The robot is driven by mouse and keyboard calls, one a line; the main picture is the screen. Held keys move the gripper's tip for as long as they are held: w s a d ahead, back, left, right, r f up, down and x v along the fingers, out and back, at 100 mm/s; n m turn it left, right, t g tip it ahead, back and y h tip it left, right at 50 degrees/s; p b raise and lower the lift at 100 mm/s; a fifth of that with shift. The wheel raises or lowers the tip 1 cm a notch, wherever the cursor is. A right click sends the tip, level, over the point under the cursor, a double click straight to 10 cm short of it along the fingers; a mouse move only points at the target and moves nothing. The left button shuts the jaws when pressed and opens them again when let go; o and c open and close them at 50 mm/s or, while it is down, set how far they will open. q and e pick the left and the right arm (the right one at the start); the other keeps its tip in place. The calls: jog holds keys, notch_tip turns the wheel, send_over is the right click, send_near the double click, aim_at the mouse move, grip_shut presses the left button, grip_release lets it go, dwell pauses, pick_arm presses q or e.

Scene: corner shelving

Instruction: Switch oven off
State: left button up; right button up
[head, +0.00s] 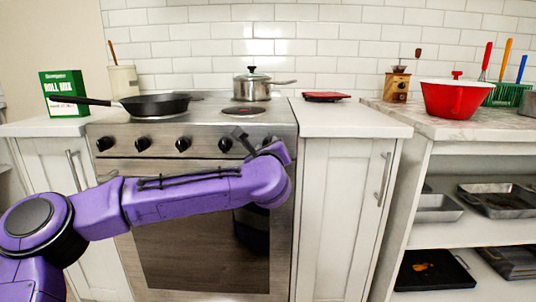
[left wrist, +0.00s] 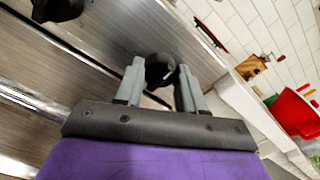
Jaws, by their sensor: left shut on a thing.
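The steel oven (head: 200,215) has a row of black knobs on its front panel, with one knob (head: 183,144) near the middle. My left gripper (head: 247,140) is at the right end of this row, in front of the panel. In the left wrist view, a dark round knob (left wrist: 159,66) sits between the two grey fingers, and the gripper is shut on it. In the head view my gripper and wrist hide this knob. My right gripper is not in view.
A black frying pan (head: 155,104) and a lidded steel pot (head: 252,86) stand on the stove. A reddish burner (head: 243,110) is bare at the front right. A red pot (head: 455,98) stands on the right counter. An oven handle (left wrist: 32,100) runs below the knobs.

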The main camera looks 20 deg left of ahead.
pick_arm(q)
jog(key=shift+f, duration=0.1)
dwell(0.3)
jog(key=o, duration=1)
jog(key=shift+o, duration=0.2)
jog(key=v, duration=1)
jog(key=shift+s, duration=0.3)
